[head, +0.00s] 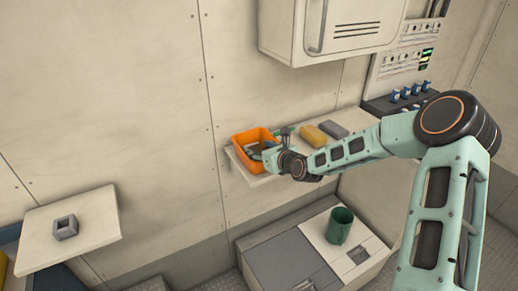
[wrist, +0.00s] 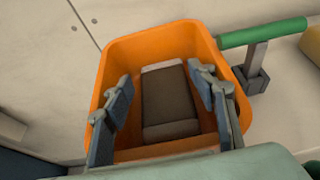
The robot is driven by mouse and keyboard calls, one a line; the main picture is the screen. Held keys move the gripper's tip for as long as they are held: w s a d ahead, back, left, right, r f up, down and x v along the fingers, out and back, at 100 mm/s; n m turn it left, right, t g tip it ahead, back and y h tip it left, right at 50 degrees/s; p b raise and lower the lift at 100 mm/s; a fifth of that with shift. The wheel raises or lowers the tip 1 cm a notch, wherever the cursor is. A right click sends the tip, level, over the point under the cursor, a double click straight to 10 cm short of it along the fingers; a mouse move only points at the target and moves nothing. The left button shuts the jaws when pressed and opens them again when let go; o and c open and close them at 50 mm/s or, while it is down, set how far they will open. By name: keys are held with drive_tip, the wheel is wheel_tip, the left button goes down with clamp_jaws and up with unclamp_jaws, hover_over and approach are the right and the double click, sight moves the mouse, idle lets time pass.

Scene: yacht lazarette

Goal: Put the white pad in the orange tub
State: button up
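The orange tub (head: 239,139) stands on the wall shelf, and it fills the middle of the wrist view (wrist: 153,45). A block-shaped pad (wrist: 168,100) lies on its floor. It looks dark grey-brown in the shade, with a pale strip at its far end; I cannot tell its true colour. No other white pad shows. My gripper (wrist: 160,78) reaches into the tub with its two fingers spread, one on each side of the pad, with gaps between. In the head view my gripper (head: 265,150) is over the tub and partly hides its inside.
A green-handled tool on a grey base (wrist: 256,78) stands close right of the tub. A yellow block (head: 313,136) and a grey block (head: 334,129) lie farther right. A hollow grey block (head: 65,228) sits on the left shelf (head: 95,215).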

drive_tip(key=shift+s+f, duration=0.15)
drive_tip(key=shift+r+p, duration=0.25)
drive_tip(key=shift+p, duration=0.05)
drive_tip(key=v, duration=1.2)
drive_tip(key=shift+r, duration=0.4)
drive_tip(key=shift+f, duration=0.1)
